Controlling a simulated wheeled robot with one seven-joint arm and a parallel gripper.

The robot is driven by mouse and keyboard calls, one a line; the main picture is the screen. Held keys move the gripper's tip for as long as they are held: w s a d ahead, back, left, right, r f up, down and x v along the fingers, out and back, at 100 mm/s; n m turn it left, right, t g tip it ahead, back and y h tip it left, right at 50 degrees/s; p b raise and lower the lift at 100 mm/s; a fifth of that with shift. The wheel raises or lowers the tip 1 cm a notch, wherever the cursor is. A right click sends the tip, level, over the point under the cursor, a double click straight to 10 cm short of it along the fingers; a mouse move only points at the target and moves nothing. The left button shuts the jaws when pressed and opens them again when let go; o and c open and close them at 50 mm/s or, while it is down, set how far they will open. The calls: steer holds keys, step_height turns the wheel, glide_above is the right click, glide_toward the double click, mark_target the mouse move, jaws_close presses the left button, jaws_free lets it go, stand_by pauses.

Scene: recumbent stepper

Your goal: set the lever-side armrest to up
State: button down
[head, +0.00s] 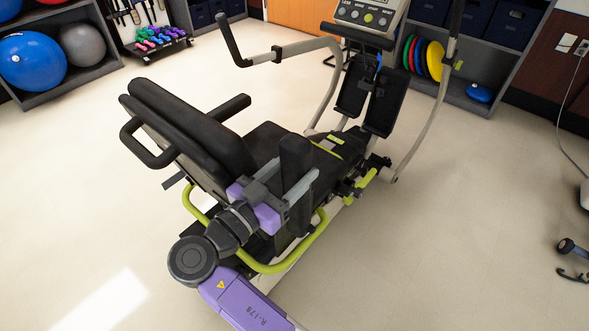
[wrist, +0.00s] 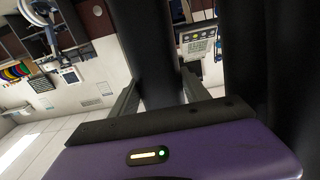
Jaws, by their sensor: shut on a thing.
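The stepper's near armrest (head: 296,155) is a black padded bar beside the seat, on the same side as a yellow-green lever (head: 366,181). It looks angled upward, unlike the far armrest (head: 231,107), which lies level and points forward. My gripper (head: 297,172) is shut on the near armrest, with one grey finger on each side. In the wrist view, the dark bar (wrist: 150,45) runs between my two fingers (wrist: 158,82).
The black seat back (head: 190,125) stands left of my gripper, with a yellow-green frame tube (head: 295,258) below. The console (head: 368,14) and a curved handle arm (head: 320,43) are ahead. Open floor (head: 450,250) lies to the right.

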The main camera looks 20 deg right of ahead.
steer(key=c, duration=0.5)
jaws_free()
steer(key=shift+b+v, duration=0.45)
steer(key=shift+v, duration=3.4)
